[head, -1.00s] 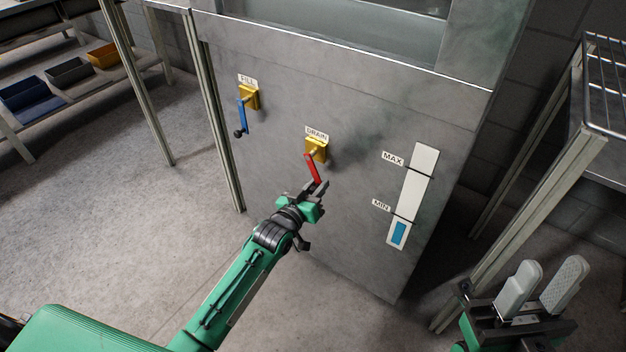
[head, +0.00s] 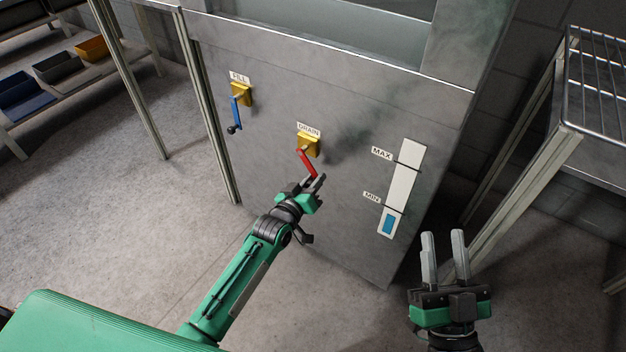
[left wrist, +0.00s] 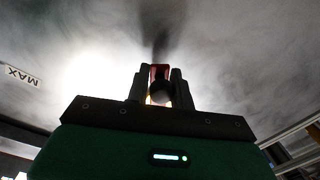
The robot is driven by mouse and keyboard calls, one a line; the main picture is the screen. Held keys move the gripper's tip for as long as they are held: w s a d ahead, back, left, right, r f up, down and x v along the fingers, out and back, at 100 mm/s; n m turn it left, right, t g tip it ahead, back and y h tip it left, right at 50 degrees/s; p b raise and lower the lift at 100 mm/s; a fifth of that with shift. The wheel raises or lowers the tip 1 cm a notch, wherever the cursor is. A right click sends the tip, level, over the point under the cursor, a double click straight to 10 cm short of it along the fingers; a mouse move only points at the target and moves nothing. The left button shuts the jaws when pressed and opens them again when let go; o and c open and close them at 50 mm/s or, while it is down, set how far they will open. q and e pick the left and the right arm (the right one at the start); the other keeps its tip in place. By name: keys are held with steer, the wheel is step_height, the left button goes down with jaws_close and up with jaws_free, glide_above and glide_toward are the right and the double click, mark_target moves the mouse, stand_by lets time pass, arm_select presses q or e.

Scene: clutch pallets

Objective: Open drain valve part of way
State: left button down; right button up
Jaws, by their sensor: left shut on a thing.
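The drain valve has a yellow body (head: 307,144) under a DRAIN label on the grey metal panel. Its red handle (head: 306,162) hangs down from the body, tilted a little to the lower right. My left gripper (head: 316,183) is shut on the lower end of the red handle. In the left wrist view the red handle (left wrist: 160,72) stands between the two dark fingers (left wrist: 160,90). The level gauge (head: 404,175) shows a short blue column near the MIN mark. My right gripper (head: 445,258) is open and empty, in front of the panel's lower right.
A fill valve with a blue handle (head: 236,112) hangs at the panel's upper left. A wire-topped rack (head: 590,90) stands at the right. Bins (head: 55,68) sit on a shelf at the far left. The floor at left is clear.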

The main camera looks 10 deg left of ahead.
arm_select(q)
steer(key=c, duration=1.3)
jaws_free()
steer(key=shift+s+a, duration=0.1)
steer(key=shift+s, duration=0.3)
steer(key=shift+p+v, duration=1.5)
steer(key=shift+v, duration=5.05)
arm_select(e)
steer(key=s+a+f+g, duration=0.1)
steer(key=f+g, duration=0.3)
steer(key=f, duration=0.2)
steer(key=s+a+f+g, duration=0.2)
steer(key=f+g, duration=0.2)
steer(key=f, duration=0.3)
steer(key=shift+a, duration=0.3)
